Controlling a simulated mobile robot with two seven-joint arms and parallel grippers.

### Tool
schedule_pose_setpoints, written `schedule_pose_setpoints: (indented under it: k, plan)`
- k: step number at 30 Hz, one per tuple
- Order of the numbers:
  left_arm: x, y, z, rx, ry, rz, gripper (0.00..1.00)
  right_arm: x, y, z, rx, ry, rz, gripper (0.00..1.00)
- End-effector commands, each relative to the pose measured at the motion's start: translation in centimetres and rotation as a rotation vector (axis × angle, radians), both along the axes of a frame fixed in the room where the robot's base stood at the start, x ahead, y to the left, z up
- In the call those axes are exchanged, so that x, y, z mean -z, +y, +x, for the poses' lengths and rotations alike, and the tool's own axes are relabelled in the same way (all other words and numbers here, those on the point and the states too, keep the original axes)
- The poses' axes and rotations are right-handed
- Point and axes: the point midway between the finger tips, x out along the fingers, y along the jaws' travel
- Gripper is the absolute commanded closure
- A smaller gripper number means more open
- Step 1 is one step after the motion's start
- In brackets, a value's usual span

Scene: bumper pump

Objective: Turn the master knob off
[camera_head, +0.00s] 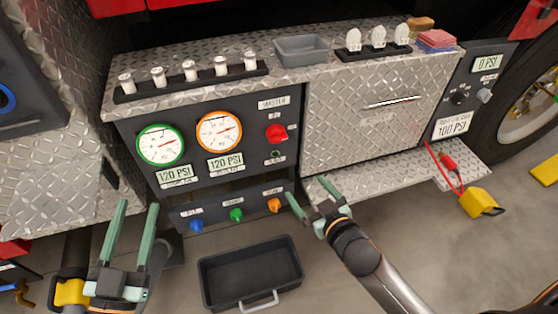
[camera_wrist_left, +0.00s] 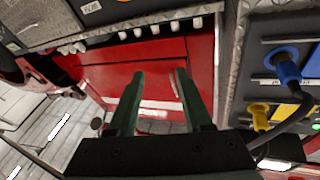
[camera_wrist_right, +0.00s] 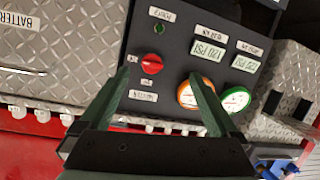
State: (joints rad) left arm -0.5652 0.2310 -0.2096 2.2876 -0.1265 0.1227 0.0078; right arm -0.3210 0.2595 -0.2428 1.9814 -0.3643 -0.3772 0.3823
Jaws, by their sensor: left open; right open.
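The red master knob (camera_head: 277,133) sits on the dark gauge panel (camera_head: 190,188), below a "MASTER" label and right of the two round gauges. It also shows in the right wrist view (camera_wrist_right: 151,63), left of centre between labels. A small dark green indicator (camera_head: 276,153) is beside it on the panel. My right gripper (camera_head: 309,191) is open and empty, below and right of the knob and apart from it. My left gripper (camera_head: 139,208) is open and empty at the lower left, in front of the panel's left side.
Blue (camera_head: 196,226), green (camera_head: 236,214) and orange (camera_head: 274,204) knobs sit low on the panel. A black tray (camera_head: 250,272) lies on the floor. Small fittings in a rack (camera_head: 190,82) and a grey bin (camera_head: 302,48) stand on the ledge above. A yellow block (camera_head: 481,202) is at right.

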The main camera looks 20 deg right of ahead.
Motion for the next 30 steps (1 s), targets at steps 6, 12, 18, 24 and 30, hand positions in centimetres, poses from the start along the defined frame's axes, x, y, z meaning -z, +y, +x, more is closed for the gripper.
schedule_pose_setpoints:
  k: [6,12,18,24,30]
  plan:
    - [-2.2,-1.1,-3.1,0.070,-0.349,-0.011,0.50,1.5,-0.4,4.0,-0.001,-0.181,-0.035,0.04]
    - [-4.2,-1.7,-6.1,0.112,-0.538,-0.018,0.50,0.6,-0.5,5.6,-0.002,-0.276,-0.052,0.04]
    - [-5.1,-1.8,-7.1,0.124,-0.595,-0.020,0.50,0.0,-0.6,6.4,-0.002,-0.305,-0.056,0.04]
    - [-4.7,-1.8,-7.0,0.127,-0.590,-0.024,0.50,-0.2,-0.3,8.6,-0.002,-0.306,-0.057,0.04]
    - [-4.0,-1.9,-7.0,0.132,-0.584,-0.033,0.50,-0.1,0.0,11.7,-0.001,-0.306,-0.058,0.04]
